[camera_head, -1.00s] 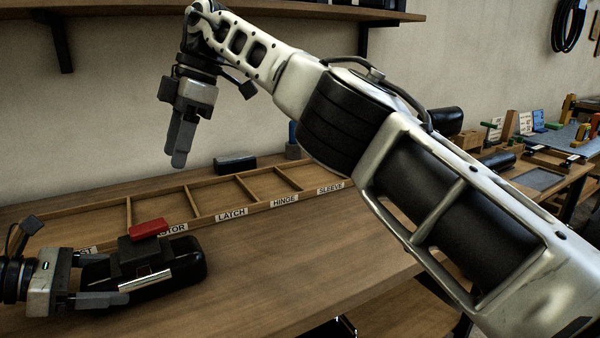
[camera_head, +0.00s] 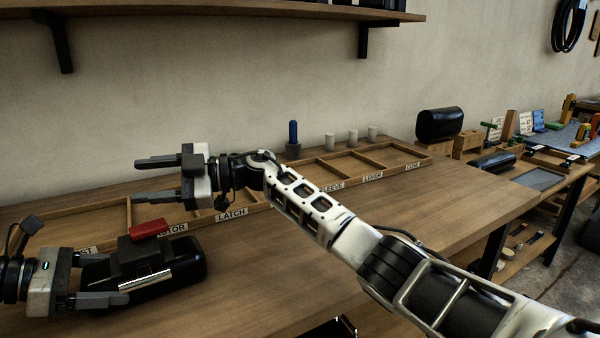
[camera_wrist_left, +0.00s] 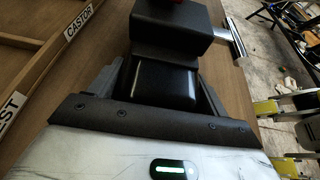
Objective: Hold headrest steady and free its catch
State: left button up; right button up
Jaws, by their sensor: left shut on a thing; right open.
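The black headrest (camera_head: 188,262) lies on the workbench at the lower left. A dark block on it carries a red catch (camera_head: 149,228) on top and a bright metal bar (camera_head: 146,280) at its side. My left gripper (camera_head: 100,278) is shut on the headrest's near end; the left wrist view shows the black headrest (camera_wrist_left: 165,84) between the fingers, with the block (camera_wrist_left: 172,28) beyond. My right gripper (camera_head: 160,179) is open and empty, fingers pointing left, above and behind the red catch and apart from it.
A wooden divided tray (camera_head: 300,186) with labels such as CASTOR, LATCH and LEVER runs along the back. A blue-handled tool (camera_head: 293,134) and several white cylinders stand behind it. The bench right of the headrest is clear. A shelf (camera_head: 220,12) hangs above.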

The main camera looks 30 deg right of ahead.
jog(key=s+d+f+m+t+h, duration=0.1)
jog(key=d+m+t+h, duration=0.3)
jog(key=d, duration=0.7)
jog(key=s+d+f+m+t+h, duration=0.1)
jog(key=s+d+m+t+h, duration=0.2)
jog(key=d, duration=0.9)
jog(key=s+d+f+m+t+h, duration=0.1)
jog(key=s+d+m+t+h, duration=0.1)
jog(key=d+m+t+h, duration=0.5)
jog(key=shift+s+d+f+t+h, duration=0.3)
jog(key=shift+d+t+h, duration=0.8)
jog(key=shift+d+t, duration=0.9)
jog(key=shift+d+g, duration=0.3)
